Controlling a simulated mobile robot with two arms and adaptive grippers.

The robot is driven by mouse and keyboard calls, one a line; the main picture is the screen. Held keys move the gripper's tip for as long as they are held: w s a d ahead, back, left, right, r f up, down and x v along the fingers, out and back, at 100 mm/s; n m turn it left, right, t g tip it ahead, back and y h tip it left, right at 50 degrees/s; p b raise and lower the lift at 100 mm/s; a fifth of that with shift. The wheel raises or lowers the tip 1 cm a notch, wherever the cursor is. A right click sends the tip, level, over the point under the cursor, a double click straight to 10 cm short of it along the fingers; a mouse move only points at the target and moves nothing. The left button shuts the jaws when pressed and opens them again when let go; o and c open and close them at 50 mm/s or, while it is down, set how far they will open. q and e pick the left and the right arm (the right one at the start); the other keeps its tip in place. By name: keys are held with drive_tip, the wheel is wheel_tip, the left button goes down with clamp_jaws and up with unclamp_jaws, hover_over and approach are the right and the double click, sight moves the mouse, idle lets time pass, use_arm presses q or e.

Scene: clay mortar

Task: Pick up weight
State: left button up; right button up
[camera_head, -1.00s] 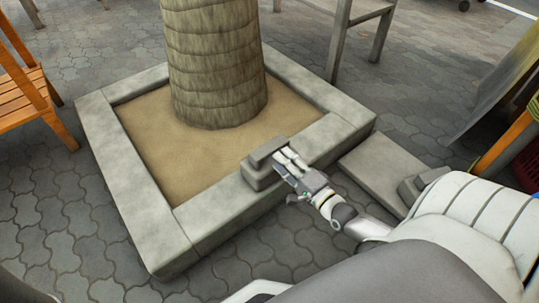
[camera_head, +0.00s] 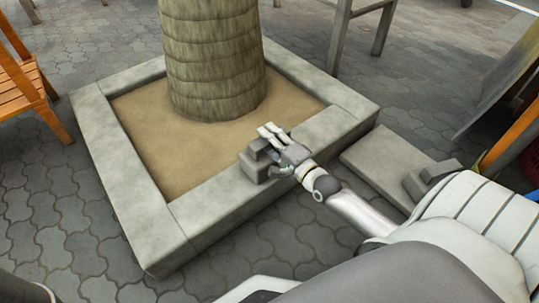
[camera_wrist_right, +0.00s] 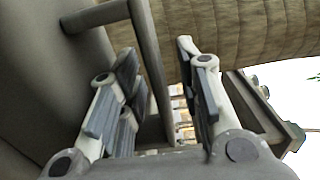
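A grey weight (camera_head: 257,160) sits on the near rim of the stone planter. My right gripper (camera_head: 276,137) is at its right side in the head view, its white and grey fingers above and against or very close to it; contact is unclear. In the right wrist view the fingers of my right gripper (camera_wrist_right: 165,95) stand apart. A grey bar (camera_wrist_right: 147,60), which seems to be the weight's handle, runs between them, with a gap to the right finger. A second grey block-shaped weight (camera_head: 418,186) is on a stone slab at the right. My left gripper is not in view.
The square stone planter (camera_head: 117,175) holds sand and a thick tree trunk (camera_head: 213,60). A flat stone slab (camera_head: 380,165) lies right of it. An orange wooden chair (camera_head: 22,90) stands at the left. Grey paving (camera_head: 60,230) is clear in front.

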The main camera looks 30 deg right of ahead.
clamp_jaws()
